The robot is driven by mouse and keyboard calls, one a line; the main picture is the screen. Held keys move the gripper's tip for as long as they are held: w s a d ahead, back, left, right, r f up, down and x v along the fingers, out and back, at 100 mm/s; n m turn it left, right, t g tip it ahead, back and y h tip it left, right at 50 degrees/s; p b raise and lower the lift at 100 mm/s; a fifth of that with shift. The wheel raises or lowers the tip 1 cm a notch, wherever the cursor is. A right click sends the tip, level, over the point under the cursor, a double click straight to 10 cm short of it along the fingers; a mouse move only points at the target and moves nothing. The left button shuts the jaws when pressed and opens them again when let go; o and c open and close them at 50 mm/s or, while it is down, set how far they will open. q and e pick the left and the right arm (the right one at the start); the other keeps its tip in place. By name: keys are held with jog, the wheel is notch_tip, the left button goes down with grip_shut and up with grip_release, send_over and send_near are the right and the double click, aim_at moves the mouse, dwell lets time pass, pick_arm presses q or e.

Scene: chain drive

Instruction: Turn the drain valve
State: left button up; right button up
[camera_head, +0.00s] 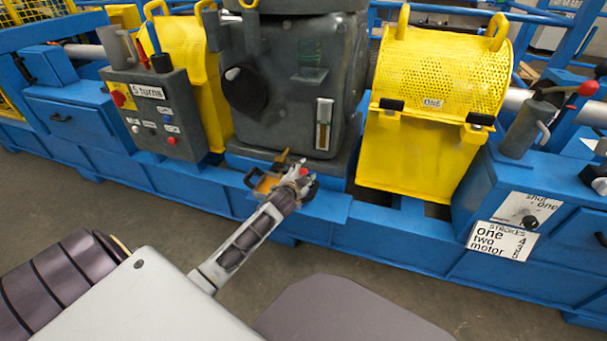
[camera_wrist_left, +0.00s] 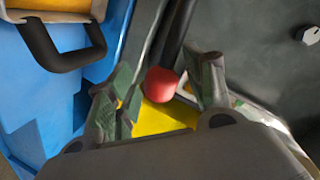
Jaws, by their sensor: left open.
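A red ball-shaped knob (camera_wrist_left: 161,84) shows in the left wrist view, at the foot of the dark grey gearbox housing (camera_head: 305,80). I take it to be the drain valve's handle; its stem and the valve body are largely hidden. My left gripper (camera_head: 292,172) is at the base of the housing in the head view. In the left wrist view its two fingers (camera_wrist_left: 164,88) are apart, with the red knob between or just beyond them. I cannot tell whether they touch it. My right gripper is not in view.
An orange tray (camera_head: 264,183) with a black handle (camera_wrist_left: 62,48) is close beside my left gripper. The blue machine frame (camera_head: 400,238) runs below. A yellow mesh guard (camera_head: 440,75) stands right of the housing and a grey control box (camera_head: 158,115) stands left. Floor in front is open.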

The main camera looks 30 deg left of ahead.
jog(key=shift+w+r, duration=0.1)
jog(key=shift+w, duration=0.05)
pick_arm(q)
jog(key=c, duration=0.4)
grip_shut()
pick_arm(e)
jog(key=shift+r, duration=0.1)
